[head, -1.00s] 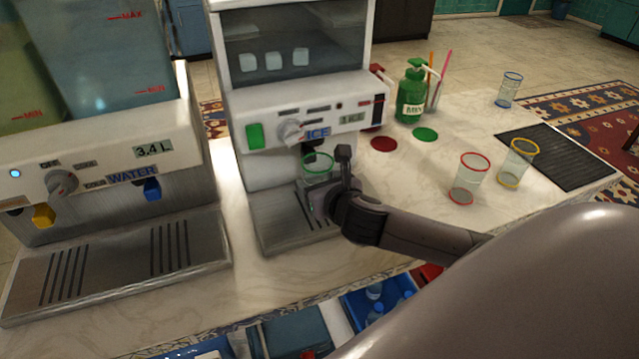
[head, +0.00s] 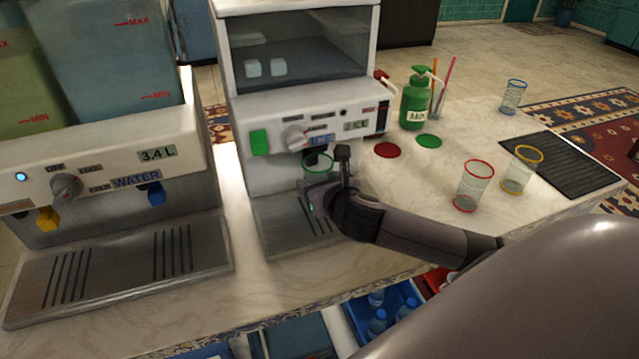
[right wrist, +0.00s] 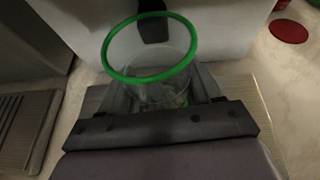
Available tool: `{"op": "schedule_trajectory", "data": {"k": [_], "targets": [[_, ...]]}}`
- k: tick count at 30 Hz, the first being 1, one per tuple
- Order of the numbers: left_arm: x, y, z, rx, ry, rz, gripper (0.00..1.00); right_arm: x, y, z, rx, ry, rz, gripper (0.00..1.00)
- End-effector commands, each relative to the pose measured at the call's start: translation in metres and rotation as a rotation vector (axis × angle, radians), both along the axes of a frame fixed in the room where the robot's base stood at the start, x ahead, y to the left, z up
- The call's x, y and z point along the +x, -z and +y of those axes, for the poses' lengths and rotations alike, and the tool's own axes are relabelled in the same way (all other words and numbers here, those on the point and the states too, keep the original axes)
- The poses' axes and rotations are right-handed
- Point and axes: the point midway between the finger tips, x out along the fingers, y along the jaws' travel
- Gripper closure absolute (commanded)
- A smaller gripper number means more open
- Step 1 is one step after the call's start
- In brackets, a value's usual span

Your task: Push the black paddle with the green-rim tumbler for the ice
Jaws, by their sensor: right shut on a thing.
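The green-rim tumbler (head: 318,164) is clear glass and stands upright under the ice machine's spout. My right gripper (head: 322,186) is shut on it. In the right wrist view the tumbler (right wrist: 150,62) sits between the fingers, and its green rim is in front of the black paddle (right wrist: 153,24). The rim's far edge overlaps the paddle; I cannot tell how hard they touch. In the head view the paddle is mostly hidden. The ice machine (head: 262,108) shows a few cubes behind its window. My left gripper is not in view.
The water dispenser (head: 100,190) stands on the left. A red-rim tumbler (head: 470,188), a yellow-rim tumbler (head: 520,170) and a blue-rim tumbler (head: 513,98) stand on the right. Dark mat (head: 560,165) is farther right.

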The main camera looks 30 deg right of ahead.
Motion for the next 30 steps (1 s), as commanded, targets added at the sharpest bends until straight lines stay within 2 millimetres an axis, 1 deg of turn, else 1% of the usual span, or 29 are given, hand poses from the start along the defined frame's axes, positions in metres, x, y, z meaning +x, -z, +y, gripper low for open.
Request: {"op": "schedule_trajectory", "data": {"k": [5,22,30], "targets": [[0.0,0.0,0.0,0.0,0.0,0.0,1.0,-0.007,-0.001,0.002,-0.001,-0.001,-0.002,0.67],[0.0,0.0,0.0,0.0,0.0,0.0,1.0,-0.041,0.0,0.01,-0.001,-0.001,0.0,0.67],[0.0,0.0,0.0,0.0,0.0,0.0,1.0,-0.049,-0.001,0.012,-0.001,0.0,-0.002,0.67]]}}
